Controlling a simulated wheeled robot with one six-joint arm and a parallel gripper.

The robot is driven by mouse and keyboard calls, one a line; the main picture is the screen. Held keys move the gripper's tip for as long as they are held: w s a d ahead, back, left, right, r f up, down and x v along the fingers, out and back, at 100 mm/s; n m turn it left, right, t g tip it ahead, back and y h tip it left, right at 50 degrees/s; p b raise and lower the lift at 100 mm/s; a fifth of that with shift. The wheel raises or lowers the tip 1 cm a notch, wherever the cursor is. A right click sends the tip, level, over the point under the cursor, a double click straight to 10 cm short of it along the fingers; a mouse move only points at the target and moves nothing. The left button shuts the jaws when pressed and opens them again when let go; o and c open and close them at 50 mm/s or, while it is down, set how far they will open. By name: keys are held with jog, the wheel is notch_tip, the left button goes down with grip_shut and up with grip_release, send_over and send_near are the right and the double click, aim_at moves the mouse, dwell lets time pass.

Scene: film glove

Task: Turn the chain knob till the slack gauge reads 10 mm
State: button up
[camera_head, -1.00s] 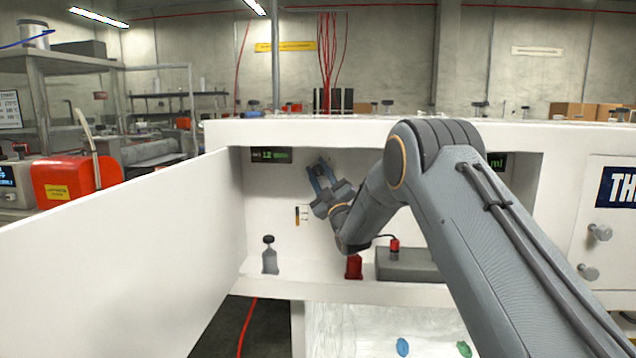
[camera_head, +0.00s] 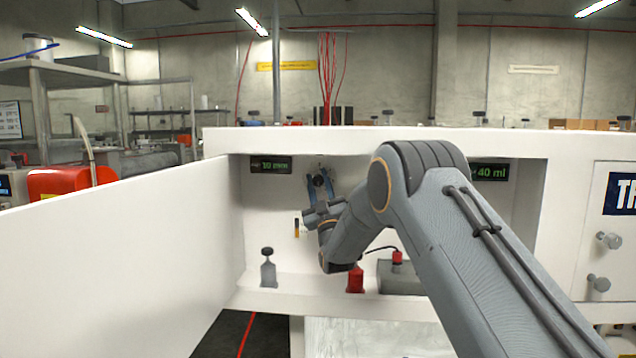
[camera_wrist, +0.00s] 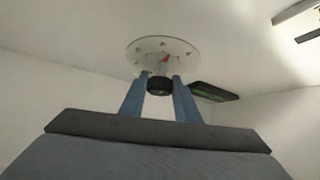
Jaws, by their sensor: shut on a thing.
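In the wrist view the black knob (camera_wrist: 159,86) stands out from a round pale dial plate (camera_wrist: 185,50) with tick marks and a red mark. My gripper (camera_head: 320,186) is shut on the knob; its two blue fingers sit on either side of it in the wrist view (camera_wrist: 160,80). The slack gauge (camera_head: 271,165), a dark display with green digits at the bay's upper left, appears to read 10 mm.
A second display (camera_head: 488,172) reading 40 ml hangs at the bay's upper right, partly behind my arm. A grey bottle (camera_head: 268,270), a red can (camera_head: 355,280) and a grey box (camera_head: 395,280) stand on the bay floor. A white panel (camera_head: 120,255) bounds the left.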

jog(key=o, duration=1)
jog(key=shift+o, duration=0.2)
jog(key=shift+f, duration=0.1)
jog(key=v, duration=0.7)
jog(key=shift+s+f, duration=0.2)
jog(key=shift+s, duration=0.1)
jog(key=shift+d, duration=0.1)
